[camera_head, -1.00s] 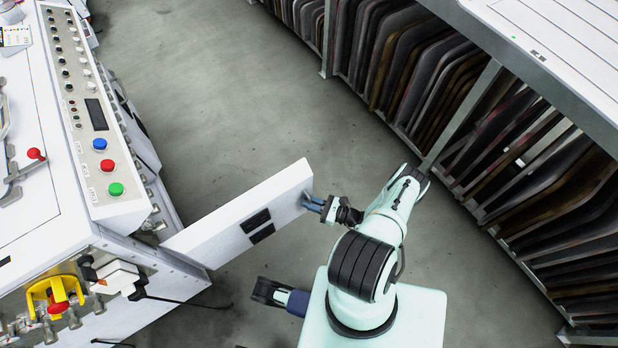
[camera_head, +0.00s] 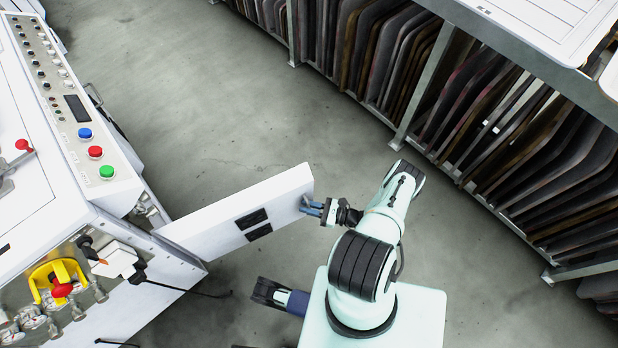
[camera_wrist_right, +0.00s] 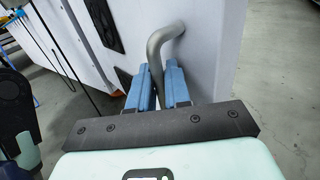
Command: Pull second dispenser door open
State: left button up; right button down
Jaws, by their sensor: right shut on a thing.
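The dispenser door (camera_head: 232,205) is a white panel with two black vents, swung out from the machine's side and standing open. Its bent grey metal handle sits near the free edge and shows clearly in the right wrist view (camera_wrist_right: 155,55). My right gripper (camera_head: 312,208) is at that edge; in the wrist view its blue fingers (camera_wrist_right: 160,85) are shut around the handle. My left gripper (camera_head: 268,291) shows low in the head view beside my base, away from the door; I cannot tell how its jaws stand.
The white machine (camera_head: 40,200) with its button panel (camera_head: 80,120) fills the left. A yellow-guarded red knob (camera_head: 60,288) and a dark cable lie near the door's hinge side. A rack of dark panels (camera_head: 500,130) stands at the right. Grey floor (camera_head: 240,110) is clear between them.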

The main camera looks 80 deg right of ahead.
pick_arm(q)
jog(key=shift+a, duration=0.4)
pick_arm(e)
jog(key=shift+s+a, duration=0.35)
jog(key=shift+a, duration=0.35)
jog(key=c, duration=1.3)
grip_release()
jog(key=shift+c, duration=0.2)
jog(key=shift+d, duration=0.1)
jog(key=shift+s, duration=0.1)
pick_arm(q)
jog(key=shift+w+a+f, duration=0.2)
jog(key=shift+w+f, duration=0.15)
jog(key=shift+w, duration=0.15)
pick_arm(e)
jog(key=s, duration=1.3)
